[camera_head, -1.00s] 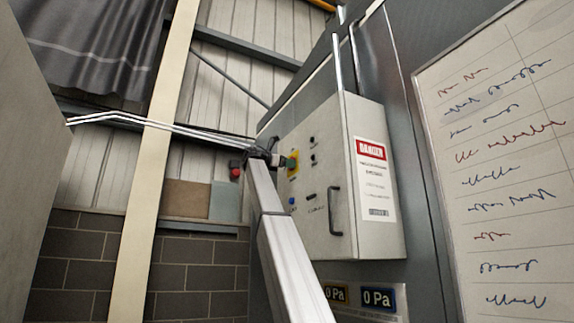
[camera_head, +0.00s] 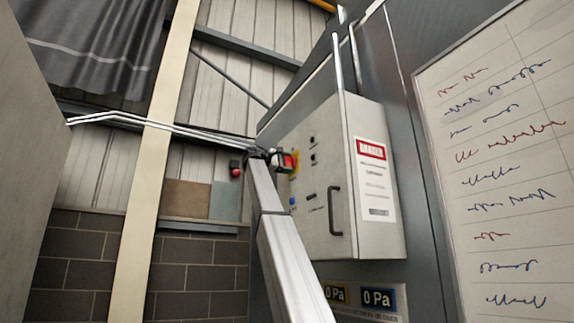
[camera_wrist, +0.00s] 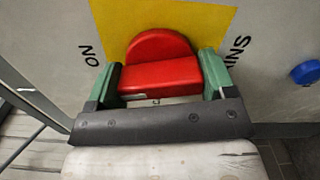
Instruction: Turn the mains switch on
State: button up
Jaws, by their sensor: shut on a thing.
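The mains switch is a red rotary handle (camera_wrist: 160,70) on a yellow plate (camera_wrist: 185,20), seen close in the wrist view. My gripper (camera_wrist: 160,80) is shut on the handle, with one green finger at each side of it. Lettering shows turned and partly hidden beside the plate, a short word at the left and the end of another at the right. In the head view my gripper (camera_head: 284,161) is at the left face of the grey cabinet (camera_head: 325,210), with a bit of red and yellow showing there. The base of the handle is partly hidden.
A blue button (camera_wrist: 305,72) is right of the switch in the wrist view. The cabinet also has black knobs, a door handle (camera_head: 335,211) and a danger label (camera_head: 373,180). A red button box (camera_head: 236,169) is on the wall behind. A whiteboard (camera_head: 500,160) stands at the right.

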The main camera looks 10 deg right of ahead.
jog(key=shift+m, duration=1.3)
jog(key=o, duration=0.9)
jog(key=shift+v, duration=5.45)
